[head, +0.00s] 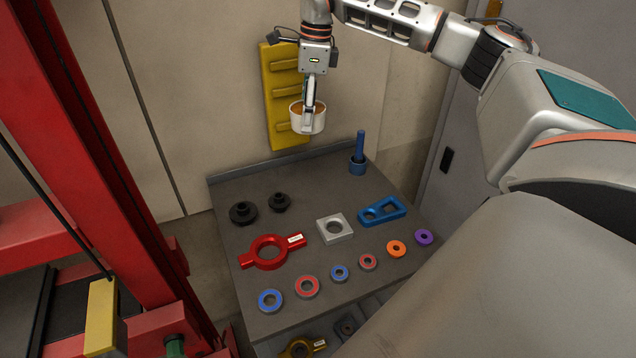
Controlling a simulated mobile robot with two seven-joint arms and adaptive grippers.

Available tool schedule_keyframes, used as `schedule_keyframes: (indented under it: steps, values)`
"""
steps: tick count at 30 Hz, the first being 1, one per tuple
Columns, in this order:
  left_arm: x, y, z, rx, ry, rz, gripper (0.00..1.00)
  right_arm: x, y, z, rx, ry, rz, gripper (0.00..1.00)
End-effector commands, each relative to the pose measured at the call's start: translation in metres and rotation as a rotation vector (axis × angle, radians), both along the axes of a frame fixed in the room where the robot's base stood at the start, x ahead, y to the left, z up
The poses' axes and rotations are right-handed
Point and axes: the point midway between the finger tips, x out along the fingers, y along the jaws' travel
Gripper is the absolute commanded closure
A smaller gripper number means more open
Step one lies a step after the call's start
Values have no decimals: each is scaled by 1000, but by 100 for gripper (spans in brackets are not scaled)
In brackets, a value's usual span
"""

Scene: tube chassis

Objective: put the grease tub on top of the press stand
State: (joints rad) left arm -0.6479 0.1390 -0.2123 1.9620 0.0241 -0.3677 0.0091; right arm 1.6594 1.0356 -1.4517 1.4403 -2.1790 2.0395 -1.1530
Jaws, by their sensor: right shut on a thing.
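The grease tub (306,121) is a small whitish round tub with orange-brown contents. My right gripper (309,104) comes down from above and is shut on the tub's wall, holding it upright above the back of the workbench, in front of the wall. A red press frame (85,130) stands at the left; I cannot tell which part of it is the press stand. My left gripper is not in view.
The dark bench top (215,200) holds a red ring tool (251,261), a blue link (368,218), a grey square block (322,238), black parts (241,221), a blue peg (360,145) and several coloured rings. A yellow rack (270,85) hangs behind the tub.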

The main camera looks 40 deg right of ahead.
Motion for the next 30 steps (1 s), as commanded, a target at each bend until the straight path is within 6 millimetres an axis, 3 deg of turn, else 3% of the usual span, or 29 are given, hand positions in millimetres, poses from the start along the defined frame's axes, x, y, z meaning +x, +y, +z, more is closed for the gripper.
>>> schedule_keyframes:
  steps: [5, 18, 22, 30]
  values:
    - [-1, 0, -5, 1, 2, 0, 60, 0, -3, -24, -1, 4, -23, 80]
    - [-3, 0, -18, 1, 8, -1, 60, 0, -2, -128, 0, 5, -20, 80]
    - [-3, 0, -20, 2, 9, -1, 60, 0, -2, -147, 0, 2, -20, 80]
    - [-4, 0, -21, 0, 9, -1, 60, 1, -2, -164, 0, 2, -19, 80]
